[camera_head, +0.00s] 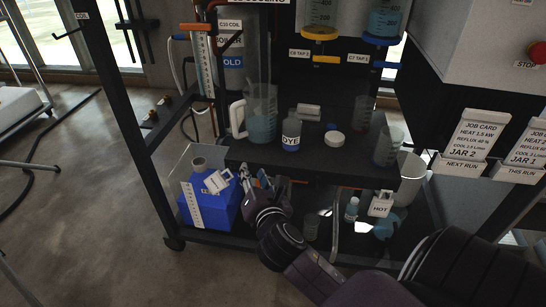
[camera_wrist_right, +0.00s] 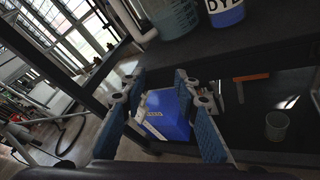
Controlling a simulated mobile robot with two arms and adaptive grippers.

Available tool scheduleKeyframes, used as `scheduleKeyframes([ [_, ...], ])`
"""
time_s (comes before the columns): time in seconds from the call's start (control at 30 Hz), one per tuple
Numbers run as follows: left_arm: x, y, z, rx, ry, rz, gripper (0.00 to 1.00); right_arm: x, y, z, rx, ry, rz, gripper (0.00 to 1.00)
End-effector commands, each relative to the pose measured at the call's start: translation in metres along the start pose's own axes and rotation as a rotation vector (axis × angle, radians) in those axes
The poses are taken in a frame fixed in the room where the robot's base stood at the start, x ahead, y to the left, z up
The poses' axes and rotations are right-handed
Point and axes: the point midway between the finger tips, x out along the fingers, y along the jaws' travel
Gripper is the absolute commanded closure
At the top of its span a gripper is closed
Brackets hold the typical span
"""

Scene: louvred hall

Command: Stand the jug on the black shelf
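The jug (camera_head: 262,115) is clear with a white handle and holds bluish liquid. It stands upright on the left part of the black shelf (camera_head: 310,168), to the left of the DYE bottle. In the right wrist view the jug (camera_wrist_right: 172,18) shows at the top, on the shelf (camera_wrist_right: 205,46). My right gripper (camera_head: 262,183) is below and in front of the shelf's front edge, apart from the jug. In the right wrist view its two fingers (camera_wrist_right: 152,92) are spread with nothing between them. My left gripper is not in view.
A DYE bottle (camera_head: 291,136), a white lid (camera_head: 334,139) and clear beakers (camera_head: 388,146) stand on the shelf. Below it are a blue box (camera_head: 222,208), a small bottle (camera_head: 352,209) and a HOT tag (camera_head: 381,204). A dark frame post (camera_head: 120,100) rises at left.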

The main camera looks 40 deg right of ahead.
Motion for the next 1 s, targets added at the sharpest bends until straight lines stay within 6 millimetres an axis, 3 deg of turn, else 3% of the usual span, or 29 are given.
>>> scheduleKeyframes([
  [0.2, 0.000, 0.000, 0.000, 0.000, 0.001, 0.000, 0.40, -0.052, -0.058, -0.079, 0.708, 0.219, -0.282, 0.71],
  [0.37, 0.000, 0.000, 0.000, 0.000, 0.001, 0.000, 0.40, -0.107, -0.088, -0.133, 1.180, 0.292, -0.577, 0.71],
  [0.5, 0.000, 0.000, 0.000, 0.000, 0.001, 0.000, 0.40, -0.163, -0.105, -0.170, 1.519, 0.283, -0.868, 0.71],
  [0.7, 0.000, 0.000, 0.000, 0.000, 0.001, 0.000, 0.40, -0.221, -0.114, -0.198, 1.788, 0.200, -1.177, 0.71],
  [0.83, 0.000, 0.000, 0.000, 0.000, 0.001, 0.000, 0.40, -0.235, -0.116, -0.203, 1.847, 0.165, -1.258, 0.71],
  [1.0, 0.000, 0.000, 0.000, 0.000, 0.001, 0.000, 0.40, -0.237, -0.116, -0.204, 1.858, 0.159, -1.269, 0.71],
])
